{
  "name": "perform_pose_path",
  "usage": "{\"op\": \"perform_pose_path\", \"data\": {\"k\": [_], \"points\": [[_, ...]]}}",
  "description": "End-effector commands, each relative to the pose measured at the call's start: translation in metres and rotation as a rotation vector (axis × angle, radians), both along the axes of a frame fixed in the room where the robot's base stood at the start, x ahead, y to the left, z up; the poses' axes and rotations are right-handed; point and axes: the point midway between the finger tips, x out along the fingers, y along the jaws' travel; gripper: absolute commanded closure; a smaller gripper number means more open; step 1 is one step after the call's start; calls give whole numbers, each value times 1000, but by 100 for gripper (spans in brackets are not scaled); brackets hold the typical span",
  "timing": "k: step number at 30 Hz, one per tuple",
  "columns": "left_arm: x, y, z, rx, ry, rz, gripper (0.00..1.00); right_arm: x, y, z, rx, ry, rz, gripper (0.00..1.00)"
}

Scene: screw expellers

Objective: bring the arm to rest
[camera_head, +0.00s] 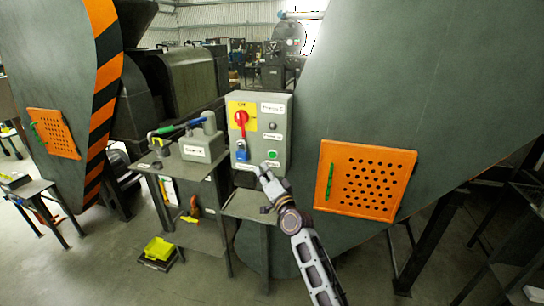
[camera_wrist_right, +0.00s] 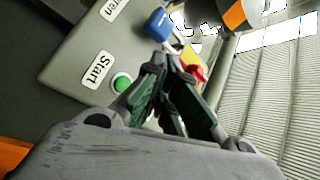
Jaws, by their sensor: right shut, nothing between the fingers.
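My right arm rises from the bottom of the head view. Its gripper (camera_head: 266,172) is shut and empty, in front of the lower part of a grey control box (camera_head: 283,125). In the right wrist view the closed fingertips (camera_wrist_right: 163,62) are near a blue padlock (camera_wrist_right: 160,24) and a green button (camera_wrist_right: 122,82) beside the label "Start". I cannot tell whether the fingers touch the box. A red switch handle (camera_head: 241,118) on a yellow plate is above the blue padlock (camera_head: 242,152). My left gripper is not in view.
A large grey machine body with an orange perforated hatch (camera_head: 385,178) stands right of the box. A small table (camera_head: 168,166) with tools stands left. Open floor (camera_head: 110,270) shows at the lower left.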

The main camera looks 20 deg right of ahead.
Motion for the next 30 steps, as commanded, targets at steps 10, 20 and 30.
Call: {"op": "perform_pose_path", "data": {"k": [10, 20, 30], "points": [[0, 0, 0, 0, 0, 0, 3, 0, 0, 0, 0, 0, 0, 100], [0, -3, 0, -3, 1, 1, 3, -25, 16, -37, -150, 103, 57, 100], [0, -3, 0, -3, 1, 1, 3, -93, 35, -117, -465, 343, 177, 100]]}}
